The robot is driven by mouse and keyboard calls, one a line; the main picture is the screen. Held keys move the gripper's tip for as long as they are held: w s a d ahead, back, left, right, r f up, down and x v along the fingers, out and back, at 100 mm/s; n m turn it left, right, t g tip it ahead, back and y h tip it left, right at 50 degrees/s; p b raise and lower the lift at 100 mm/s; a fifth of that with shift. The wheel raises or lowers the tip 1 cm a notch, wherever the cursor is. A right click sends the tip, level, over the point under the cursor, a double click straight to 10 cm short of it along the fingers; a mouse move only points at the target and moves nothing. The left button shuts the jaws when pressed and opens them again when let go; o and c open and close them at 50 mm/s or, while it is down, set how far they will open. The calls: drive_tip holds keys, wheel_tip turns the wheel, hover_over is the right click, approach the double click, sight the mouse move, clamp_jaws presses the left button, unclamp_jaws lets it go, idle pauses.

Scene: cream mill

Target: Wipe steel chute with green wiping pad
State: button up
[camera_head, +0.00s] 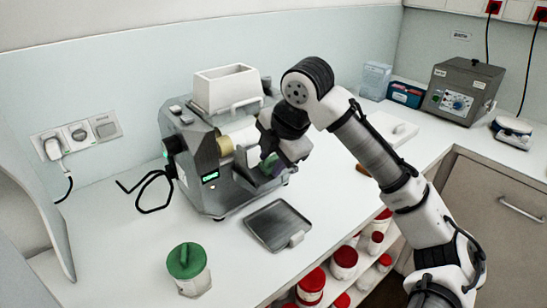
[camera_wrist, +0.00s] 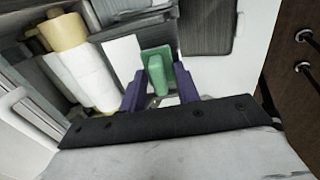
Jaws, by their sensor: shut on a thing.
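My gripper (camera_wrist: 159,86) has purple fingers and is shut on the green wiping pad (camera_wrist: 157,64), whose raised green grip sits between them. In the head view my gripper (camera_head: 277,168) is at the front of the grey mill (camera_head: 208,188), and only a bit of green pad (camera_head: 268,161) shows beside the fingers. The steel chute seems to be the grey metal part at the mill's front, just by the pad; my gripper and arm hide much of it. I cannot tell whether the pad touches it.
A grey tray (camera_head: 278,225) lies on the white counter before the mill. A green-lidded jar (camera_head: 188,268) stands at the front left. The mill's white hopper (camera_head: 226,88) and pale rollers (camera_wrist: 85,65) are close to my gripper. Red-lidded jars (camera_head: 343,262) stand on shelves below.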

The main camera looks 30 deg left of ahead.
drive_tip(key=shift+w+a+r+p, duration=0.2)
drive_tip(key=shift+a+r+p, duration=0.2)
drive_tip(key=shift+a+p, duration=0.15)
drive_tip(key=shift+w+a+r+p, duration=0.15)
drive_tip(key=shift+a+r+p, duration=0.25)
drive_tip(key=shift+a, duration=0.25)
drive_tip(key=shift+w+a, duration=0.15)
drive_tip(key=shift+a, duration=0.2)
drive_tip(key=shift+s+d+f+b, duration=0.25)
drive_tip(key=shift+d+f, duration=0.1)
drive_tip(key=shift+d, duration=0.3)
drive_tip(key=shift+s+d+f+b, duration=0.2)
drive_tip(key=shift+d+f, duration=0.2)
drive_tip(key=shift+d, duration=0.2)
drive_tip(key=shift+s+d+f+b, duration=0.25)
drive_tip(key=shift+d+f, duration=0.1)
drive_tip(key=shift+d, duration=0.3)
drive_tip(key=shift+r, duration=0.1)
wheel_tip(320, 180, up, 8)
drive_tip(key=d+p, duration=0.1)
drive_tip(key=p, duration=0.4)
drive_tip(key=shift+s+f+p, duration=0.15)
drive_tip(key=shift+f+p, duration=0.05)
drive_tip(key=shift+p, duration=0.2)
drive_tip(key=shift+f+b, duration=0.1)
drive_tip(key=shift+b, duration=0.25)
